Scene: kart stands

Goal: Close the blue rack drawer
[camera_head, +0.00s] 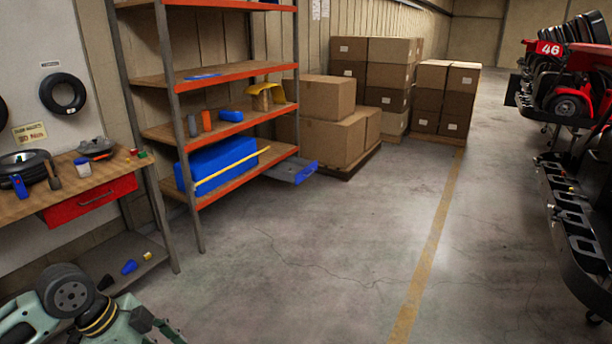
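The blue rack drawer (292,172) sticks out past the right end of the lower shelf of the metal rack (243,182). It stands open, with its grey inside partly visible and its blue front facing right. The rest of it is hidden by the rack.
A large blue box (215,166) fills much of the lower shelf. Cardboard boxes (330,137) stand on a pallet just behind the drawer. A workbench (75,181) with a red drawer (90,201) is at left; karts (570,105) are at right. The middle floor (320,255) is clear.

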